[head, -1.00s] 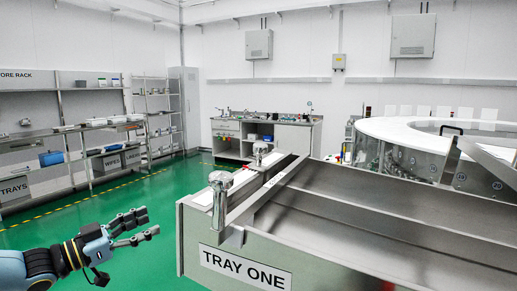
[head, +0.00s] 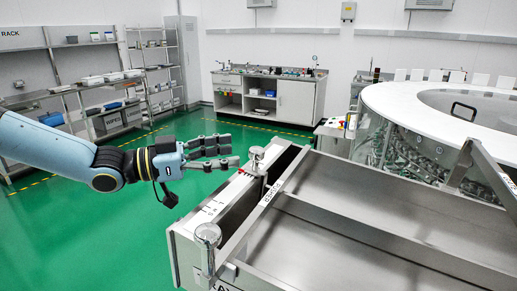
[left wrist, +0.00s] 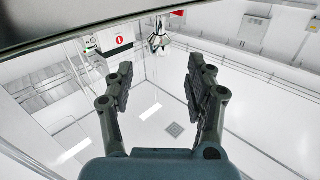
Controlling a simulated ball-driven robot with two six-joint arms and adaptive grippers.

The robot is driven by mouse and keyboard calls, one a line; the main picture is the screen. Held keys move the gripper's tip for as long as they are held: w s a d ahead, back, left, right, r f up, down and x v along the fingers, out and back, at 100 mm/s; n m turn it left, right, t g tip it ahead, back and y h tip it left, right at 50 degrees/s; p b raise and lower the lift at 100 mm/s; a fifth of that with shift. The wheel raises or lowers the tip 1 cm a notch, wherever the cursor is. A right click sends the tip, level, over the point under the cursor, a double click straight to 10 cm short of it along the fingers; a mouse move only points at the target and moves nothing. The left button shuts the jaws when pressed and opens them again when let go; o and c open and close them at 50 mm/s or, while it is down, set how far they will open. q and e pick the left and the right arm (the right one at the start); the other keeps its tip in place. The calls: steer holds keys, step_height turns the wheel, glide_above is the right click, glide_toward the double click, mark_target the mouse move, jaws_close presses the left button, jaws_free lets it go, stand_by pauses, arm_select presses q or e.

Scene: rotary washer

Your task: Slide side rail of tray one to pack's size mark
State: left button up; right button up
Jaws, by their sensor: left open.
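Tray one (head: 345,232) is a long open metal tray at the lower right of the head view; its name label is mostly cut off at the bottom edge. Its side rail (head: 252,222) is a thin metal bar running lengthwise near the left wall. A near clamp knob (head: 208,235) and a far clamp knob (head: 256,158) stand along this side. A pale scale strip (head: 214,206) with small marks lies on the left rim, with red marks by the far knob. My left gripper (head: 238,152) is open and empty, just left of the far knob, seemingly apart from it. Its fingers also show in the left wrist view (left wrist: 160,85).
The round washer (head: 430,115) with a white top stands behind the tray at right. A workbench (head: 268,95) stands at the back, and shelving racks (head: 105,95) line the left wall. The green floor left of the tray is clear.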

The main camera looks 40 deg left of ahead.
mark_target(260, 149)
arm_select(q)
steer(key=b+x, duration=0.2)
steer(key=x, duration=0.1)
steer(key=b+x, duration=0.2)
steer(key=x, duration=0.1)
steer(key=shift+f, duration=0.2)
steer(key=shift+w+d+r+b, duration=0.2)
steer(key=shift+w+d+b, duration=0.1)
steer(key=shift+w+b, duration=0.2)
steer(key=shift+r, duration=0.1)
steer(key=shift+c, duration=0.2)
jaws_close()
steer(key=shift+d, duration=0.1)
arm_select(e)
steer(key=f, duration=0.5)
steer(key=shift+w+a+f, duration=0.1)
steer(key=shift+a+f, duration=0.15)
steer(key=shift+f, duration=0.15)
arm_select(q)
steer(key=shift+w+d, duration=0.1)
steer(key=shift+w, duration=0.05)
arm_select(e)
steer(key=shift+a+f, duration=0.1)
steer(key=shift+a, duration=0.05)
